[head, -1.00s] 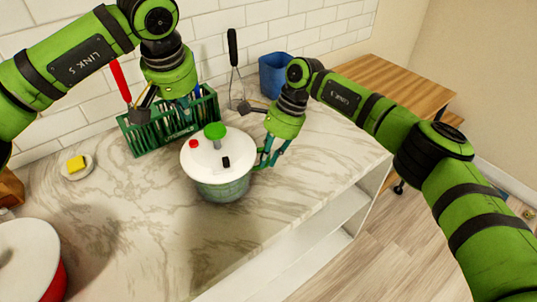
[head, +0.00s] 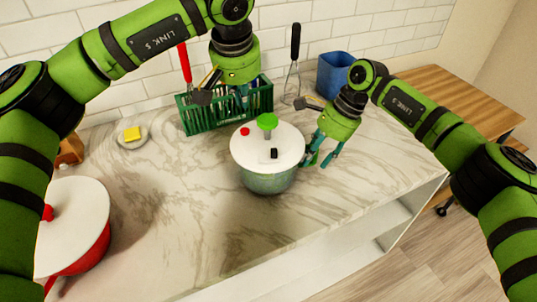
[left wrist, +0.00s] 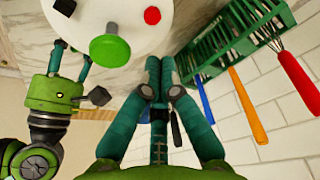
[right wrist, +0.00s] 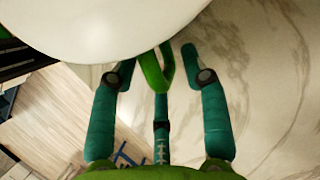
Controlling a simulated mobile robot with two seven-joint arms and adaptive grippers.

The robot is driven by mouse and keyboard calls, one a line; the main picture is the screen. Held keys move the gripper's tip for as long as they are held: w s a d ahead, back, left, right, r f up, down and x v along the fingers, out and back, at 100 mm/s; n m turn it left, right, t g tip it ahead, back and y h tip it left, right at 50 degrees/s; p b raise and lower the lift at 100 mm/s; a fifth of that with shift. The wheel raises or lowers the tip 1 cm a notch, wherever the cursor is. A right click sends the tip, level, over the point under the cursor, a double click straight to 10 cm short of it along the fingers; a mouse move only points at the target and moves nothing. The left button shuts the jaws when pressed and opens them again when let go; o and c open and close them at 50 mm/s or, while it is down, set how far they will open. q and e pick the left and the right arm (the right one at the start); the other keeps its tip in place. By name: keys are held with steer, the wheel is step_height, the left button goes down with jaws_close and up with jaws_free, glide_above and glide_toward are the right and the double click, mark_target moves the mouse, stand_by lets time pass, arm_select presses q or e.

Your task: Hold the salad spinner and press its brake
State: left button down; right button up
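The salad spinner (head: 268,182) stands upright on the counter, with a white lid, a green knob (head: 267,121), a red button (head: 245,131) and a black button (head: 274,153). The lid also shows in the left wrist view (left wrist: 150,38). My right gripper (head: 314,157) is at the spinner's right side. Its open fingers are on either side of a green loop-shaped handle (right wrist: 155,70) in the right wrist view. My left gripper (left wrist: 161,64) has its fingertips together, empty, behind the spinner beside the lid. In the head view its tips are mostly hidden against the green basket.
A green basket (head: 190,120) of utensils stands behind the spinner. A red pot with a white lid (head: 75,225) is at left. A yellow sponge (head: 132,134) lies on a dish, and a blue bin (head: 342,75) stands at back right. The counter in front is clear.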

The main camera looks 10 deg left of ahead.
steer(key=v, duration=1.2)
